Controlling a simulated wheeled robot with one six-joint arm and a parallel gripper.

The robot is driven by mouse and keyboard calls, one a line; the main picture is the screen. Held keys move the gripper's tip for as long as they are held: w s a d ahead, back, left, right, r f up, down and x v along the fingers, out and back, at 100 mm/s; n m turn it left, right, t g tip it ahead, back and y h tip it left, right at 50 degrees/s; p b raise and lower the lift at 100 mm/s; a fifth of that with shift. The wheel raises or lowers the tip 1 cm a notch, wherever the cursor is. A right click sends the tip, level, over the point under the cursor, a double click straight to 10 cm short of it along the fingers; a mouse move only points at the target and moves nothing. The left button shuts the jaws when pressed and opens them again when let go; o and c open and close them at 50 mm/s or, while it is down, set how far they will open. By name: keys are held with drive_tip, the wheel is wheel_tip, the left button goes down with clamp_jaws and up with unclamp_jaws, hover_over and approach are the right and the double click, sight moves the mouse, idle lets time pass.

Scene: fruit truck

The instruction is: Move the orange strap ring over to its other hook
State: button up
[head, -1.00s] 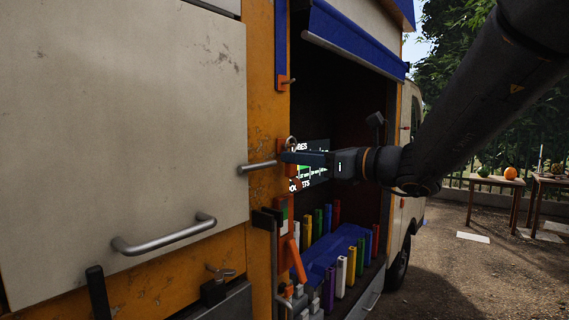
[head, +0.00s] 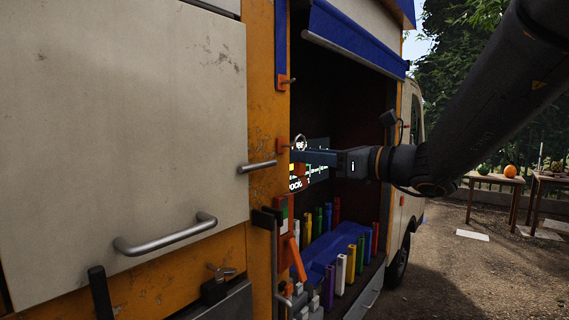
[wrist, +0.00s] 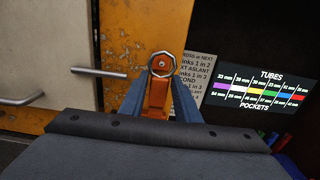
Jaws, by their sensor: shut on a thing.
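My gripper (head: 296,156) is shut on the orange strap just below its metal ring (head: 301,143). In the wrist view the ring (wrist: 162,64) stands upright above the orange strap (wrist: 157,96), between my fingertips (wrist: 157,92). A small round peg end shows through the ring's opening; I cannot tell whether the ring is still around it. In the head view the ring is to the right of a lower orange hook mount (head: 282,146) on the yellow post.
A metal handle (head: 258,167) sticks out just left of the lower mount. Behind my gripper is a lit tubes-and-pockets sign (wrist: 262,91). Below is a blue tray (head: 336,246) with several coloured tubes. The truck's opening has free room to the right.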

sight(280, 97)
drive_tip(key=shift+r+p, duration=3.95)
drive_tip(key=shift+r, duration=3.35)
drive_tip(key=shift+w+a+f, duration=0.1)
drive_tip(key=shift+w+a, duration=0.05)
drive_tip(key=shift+w+a+f+b, duration=0.1)
drive_tip(key=shift+w+a+b, duration=0.3)
drive_tip(key=shift+a+b, duration=0.15)
drive_tip(key=shift+w+a+f, duration=0.1)
drive_tip(key=shift+w+a, duration=0.3)
drive_tip(key=shift+a, duration=0.1)
drive_tip(key=shift+w+a+f+b, duration=0.4)
drive_tip(key=shift+a+f+b, duration=0.1)
drive_tip(key=shift+b, duration=0.45)
drive_tip(key=o, duration=1)
drive_tip(key=shift+o, duration=0.2)
